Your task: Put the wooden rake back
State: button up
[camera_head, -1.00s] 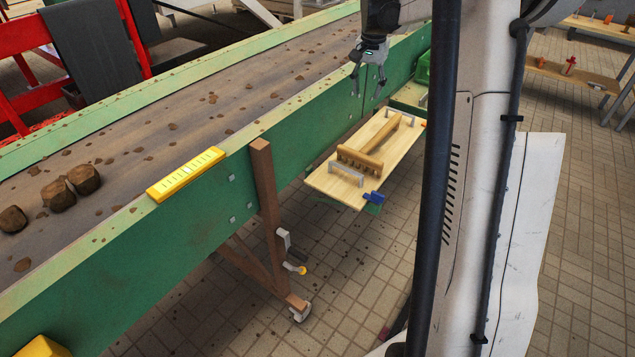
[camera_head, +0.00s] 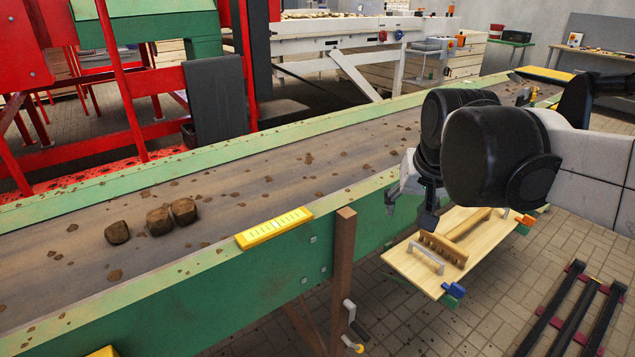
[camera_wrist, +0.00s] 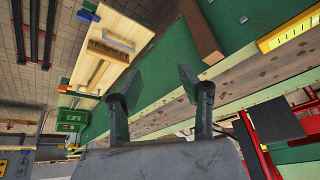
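The wooden rake (camera_head: 452,243) lies on a light wooden board (camera_head: 408,266) mounted beside the green side of the conveyor. Its toothed head is towards the near end of the board, by a metal handle. In the wrist view the rake (camera_wrist: 107,51) lies on the board (camera_wrist: 127,27) at the upper left, apart from my fingers. My gripper (camera_wrist: 158,82) is open and empty in the wrist view, its two fingers spread wide. In the head view my gripper (camera_head: 408,202) hangs by the conveyor edge, left of the board, partly hidden by my dark arm links.
Several brown potatoes (camera_head: 158,221) lie on the conveyor belt (camera_head: 260,185), left. A yellow ruler-like block (camera_head: 274,228) sits on the near conveyor edge. A brown post (camera_head: 343,262) stands against the conveyor's side. Blue and green clamps (camera_head: 452,292) hold the board's near corner.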

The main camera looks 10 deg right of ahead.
jog(key=s+a+f+n+t, duration=0.2)
jog(key=s+a+f, duration=0.3)
jog(key=s, duration=0.5)
jog(key=shift+s+a+f+n+y, duration=0.3)
jog(key=shift+a+f+n+y, duration=0.1)
jog(key=shift+a+n, duration=0.4)
jog(key=shift+a, duration=0.1)
notch_tip(320, 180, up, 6)
jog(key=p, duration=0.5)
jog(key=shift+f+p, duration=0.15)
jog(key=shift+p, duration=0.15)
